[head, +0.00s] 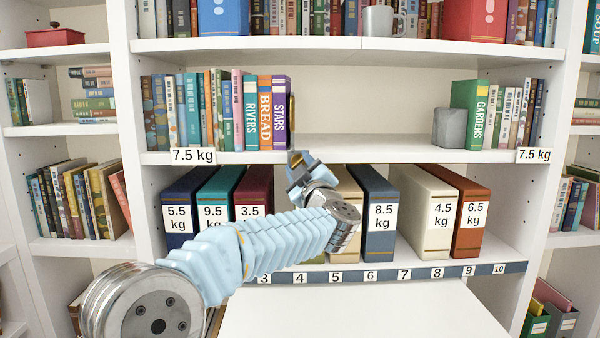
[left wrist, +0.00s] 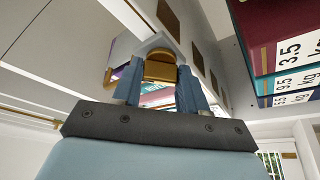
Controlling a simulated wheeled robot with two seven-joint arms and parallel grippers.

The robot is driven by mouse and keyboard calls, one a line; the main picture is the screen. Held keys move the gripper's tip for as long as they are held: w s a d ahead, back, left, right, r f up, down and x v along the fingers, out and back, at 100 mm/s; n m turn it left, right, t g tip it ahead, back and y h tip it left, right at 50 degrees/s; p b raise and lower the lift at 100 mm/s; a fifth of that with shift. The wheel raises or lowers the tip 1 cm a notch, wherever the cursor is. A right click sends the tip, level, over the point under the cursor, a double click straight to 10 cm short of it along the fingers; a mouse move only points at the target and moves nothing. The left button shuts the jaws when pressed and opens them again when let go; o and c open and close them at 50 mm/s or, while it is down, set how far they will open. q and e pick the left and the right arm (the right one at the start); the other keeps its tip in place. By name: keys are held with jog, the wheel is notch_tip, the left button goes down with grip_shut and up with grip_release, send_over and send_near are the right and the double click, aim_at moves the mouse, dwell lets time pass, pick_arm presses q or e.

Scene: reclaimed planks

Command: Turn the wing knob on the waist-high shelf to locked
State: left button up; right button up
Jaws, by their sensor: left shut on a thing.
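My left gripper (head: 301,174) reaches up to the front edge of the waist-high shelf (head: 390,152), just below the right end of a row of books. In the left wrist view its two blue fingers (left wrist: 160,85) are closed on a brass-coloured piece (left wrist: 160,67). I cannot make out a wing shape, a dial or any locked mark in either view. In the head view a thin brass-coloured upright (head: 292,112) stands beside the purple STARS book (head: 281,112). My right gripper is out of view.
Below, labelled binders (head: 379,230) stand on a lower shelf with a numbered strip (head: 387,275). A grey block (head: 450,127) stands by the green GARDENS book (head: 469,112). The shelf between STARS and the block is clear. A white surface (head: 365,312) lies in front.

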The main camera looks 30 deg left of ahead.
pick_arm(q)
jog(key=n+g, duration=0.1)
jog(key=n, duration=0.2)
jog(key=n+g, duration=0.1)
jog(key=n, duration=0.2)
jog(key=n+g+h+p, duration=0.1)
jog(key=n, duration=0.3)
jog(key=shift+d+r+g, duration=0.1)
jog(key=shift+r+g, duration=0.1)
jog(key=shift+g, duration=0.2)
jog(key=o, duration=1.1)
jog(key=shift+c, duration=0.2)
jog(key=b+v, duration=0.2)
jog(key=v, duration=1.1)
jog(key=shift+s+d, duration=0.25)
jog(key=shift+d, duration=0.1)
